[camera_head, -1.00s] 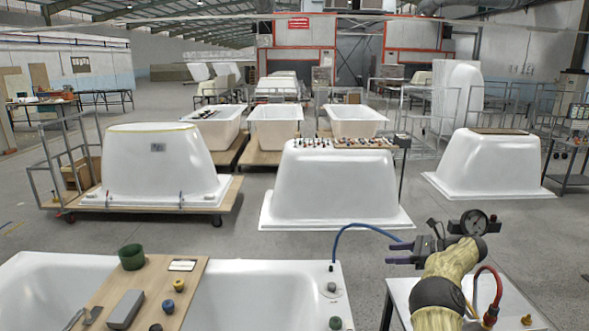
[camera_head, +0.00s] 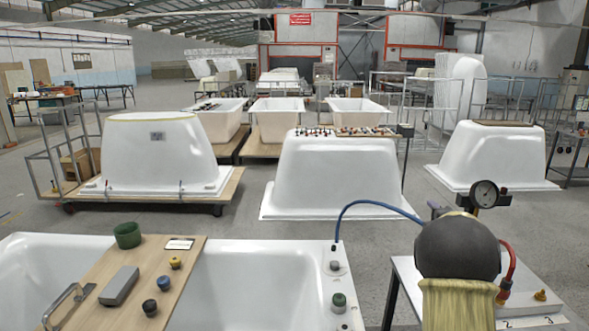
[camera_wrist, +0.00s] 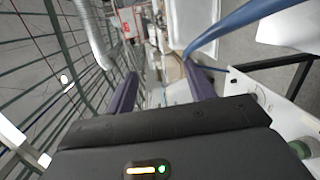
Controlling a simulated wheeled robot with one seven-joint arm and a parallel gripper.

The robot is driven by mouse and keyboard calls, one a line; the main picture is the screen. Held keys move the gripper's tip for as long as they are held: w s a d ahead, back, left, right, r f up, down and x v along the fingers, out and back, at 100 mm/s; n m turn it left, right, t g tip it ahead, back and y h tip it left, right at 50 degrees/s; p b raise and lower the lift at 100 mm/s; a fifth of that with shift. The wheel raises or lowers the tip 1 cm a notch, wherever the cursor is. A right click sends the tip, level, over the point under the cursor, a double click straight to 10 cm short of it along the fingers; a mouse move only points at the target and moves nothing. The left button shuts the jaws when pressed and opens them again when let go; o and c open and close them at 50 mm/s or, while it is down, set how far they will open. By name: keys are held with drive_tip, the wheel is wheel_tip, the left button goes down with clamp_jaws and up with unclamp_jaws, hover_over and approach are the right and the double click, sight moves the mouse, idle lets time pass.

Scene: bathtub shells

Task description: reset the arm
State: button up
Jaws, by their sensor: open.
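My arm rises at the lower right of the head view, with a dark round joint above a yellowish sleeve. My gripper (camera_wrist: 160,82) shows in the wrist view as two purple fingers spread apart, with nothing between them. In the head view the gripper is mostly hidden behind the dark joint; only a bit of purple finger shows to its left. The gripper is clear of the tubs. A blue hose (camera_head: 378,203) arcs from the near tub's right end towards my arm and also crosses the upper right of the wrist view.
The near white tub (camera_head: 262,254) carries a wooden board (camera_head: 150,250) with a green cup (camera_head: 127,235), a grey block (camera_head: 119,286) and small knobs. A pressure gauge (camera_head: 484,194) stands beside my arm. Upturned tub shells (camera_head: 335,180) stand beyond, with open grey floor between.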

drive_tip(key=s+a+f+m+g+y+b, duration=0.1)
drive_tip(key=s+a+f+m+g+b, duration=0.35)
drive_tip(key=s+a+f, duration=0.65)
drive_tip(key=s+a+f+m+g+b, duration=0.2)
drive_tip(key=s+a+f+m+g, duration=0.4)
drive_tip(key=s, duration=0.8)
drive_tip(key=s+a+f+m+g+y+b, duration=0.1)
drive_tip(key=s+a+f+m+g+b, duration=0.2)
drive_tip(key=s+a+f+m, duration=0.75)
drive_tip(key=s+d+r+n+p, duration=0.1)
drive_tip(key=d+r+p, duration=0.1)
drive_tip(key=r+p, duration=0.7)
drive_tip(key=s+d+r+n+p, duration=0.1)
drive_tip(key=d+r+n+p, duration=0.1)
drive_tip(key=r+p, duration=0.7)
drive_tip(key=shift+v, duration=0.9)
drive_tip(key=shift+s, duration=0.1)
drive_tip(key=shift+c, duration=0.2)
